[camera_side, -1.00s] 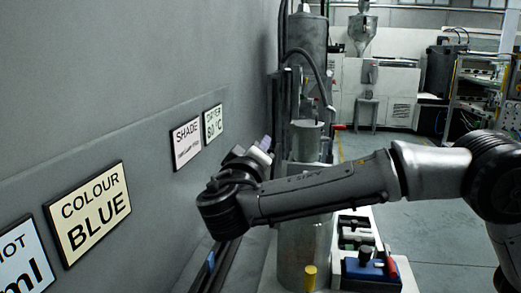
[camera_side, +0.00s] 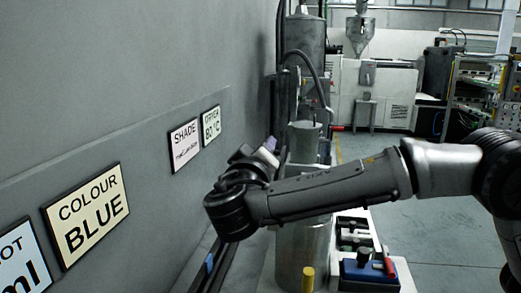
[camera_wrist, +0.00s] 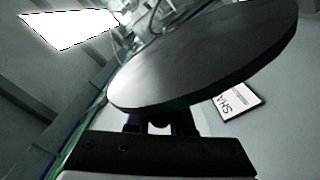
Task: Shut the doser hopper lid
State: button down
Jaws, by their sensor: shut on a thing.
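The hopper lid (camera_wrist: 205,55) is a large flat grey disc that fills the upper middle of the wrist view, seen tilted. My gripper (camera_wrist: 160,122) reaches to its near edge and is shut on the lid; the disc hides the exact grip. In the side view my gripper (camera_side: 268,147) is close to the wall, left of the grey doser column (camera_side: 305,142). I cannot make out the lid or the hopper mouth clearly there, as my wrist and the column hide that spot.
The wall carries the COLOUR BLUE sign (camera_side: 88,213), the SHADE sign (camera_side: 184,145) and the DRYER sign (camera_side: 211,125). A blue box (camera_side: 370,274) and a yellow cylinder (camera_side: 308,279) are below my forearm. The floor to the right is clear.

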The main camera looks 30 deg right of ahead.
jog(key=shift+s+d+f+m, duration=0.35)
jog(key=shift+s+d+m, duration=0.15)
jog(key=shift+m, duration=0.2)
jog(key=s+d+m, duration=0.1)
jog(key=m, duration=0.1)
jog(key=shift+s+d+m, duration=0.3)
jog(key=shift+s+d, duration=0.05)
jog(key=shift+s, duration=0.05)
jog(key=s+d+m, duration=0.1)
jog(key=m, duration=0.1)
jog(key=s+d+f+m, duration=0.1)
jog(key=shift+s+d+m, duration=0.1)
jog(key=shift+m, duration=0.3)
jog(key=m, duration=0.1)
jog(key=s+d+f+m, duration=0.1)
jog(key=shift+s+d+f+m, duration=0.25)
jog(key=shift+m, duration=0.05)
jog(key=shift+s+d+f+m, duration=0.25)
jog(key=shift+f+m, duration=0.15)
jog(key=shift+m, duration=0.2)
jog(key=shift+s+d+f+m, duration=0.25)
jog(key=shift+f+m, duration=0.15)
jog(key=shift+m, duration=0.2)
jog(key=m, duration=0.2)
jog(key=f+m, duration=0.1)
jog(key=shift+s+d+f, duration=0.1)
jog(key=shift+s+d, duration=0.15)
jog(key=shift+s+d+f+m, duration=0.15)
jog(key=shift+f+m, duration=0.25)
jog(key=shift+m, duration=0.4)
